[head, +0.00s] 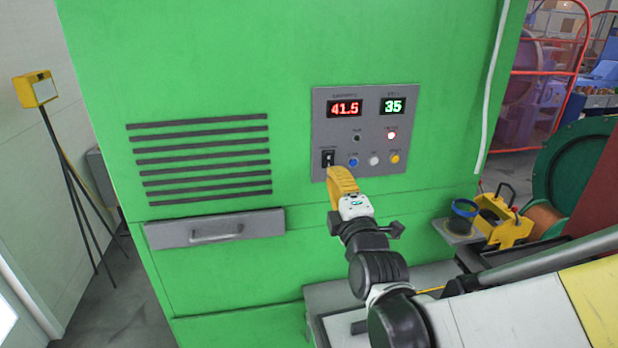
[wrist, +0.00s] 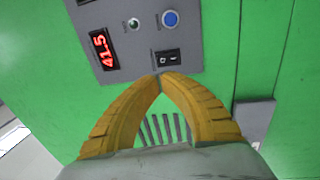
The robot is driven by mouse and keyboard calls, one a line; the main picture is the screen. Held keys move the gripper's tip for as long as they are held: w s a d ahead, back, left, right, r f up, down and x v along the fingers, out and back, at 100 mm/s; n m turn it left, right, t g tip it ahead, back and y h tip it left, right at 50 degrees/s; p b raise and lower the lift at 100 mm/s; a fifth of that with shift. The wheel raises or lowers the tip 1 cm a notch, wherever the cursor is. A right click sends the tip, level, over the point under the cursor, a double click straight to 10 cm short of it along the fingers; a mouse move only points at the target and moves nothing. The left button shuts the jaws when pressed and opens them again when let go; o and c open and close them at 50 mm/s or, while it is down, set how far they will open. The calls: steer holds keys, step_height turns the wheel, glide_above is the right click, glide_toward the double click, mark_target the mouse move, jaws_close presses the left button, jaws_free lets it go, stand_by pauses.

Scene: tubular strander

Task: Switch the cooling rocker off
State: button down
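The cooling rocker (head: 328,158) is a small black switch with white marks, at the lower left of a grey control panel (head: 320,110). It also shows in the wrist view (wrist: 168,58), just beyond my fingertips; which side is pressed in is not clear. My gripper (head: 334,170) has yellow fingers and sits just below the rocker in the head view. In the wrist view my gripper (wrist: 161,76) has its fingertips together with nothing between them. They are very close to the rocker's edge; I cannot tell whether they touch.
The panel has a red display (head: 345,109) reading 41.5, a display (head: 393,105) reading 35, and a lit red lamp (head: 391,135). A drawer (head: 215,230) is at lower left.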

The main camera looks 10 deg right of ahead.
mark_target(324, 151)
steer(key=w, duration=0.4)
steer(key=w+b, duration=0.1)
steer(key=shift+w+r, duration=0.3)
steer(key=shift+w, duration=0.1)
steer(key=shift+w+r, duration=0.15)
steer(key=shift+w, duration=0.3)
steer(key=shift+w+r, duration=0.2)
steer(key=shift+w, duration=0.2)
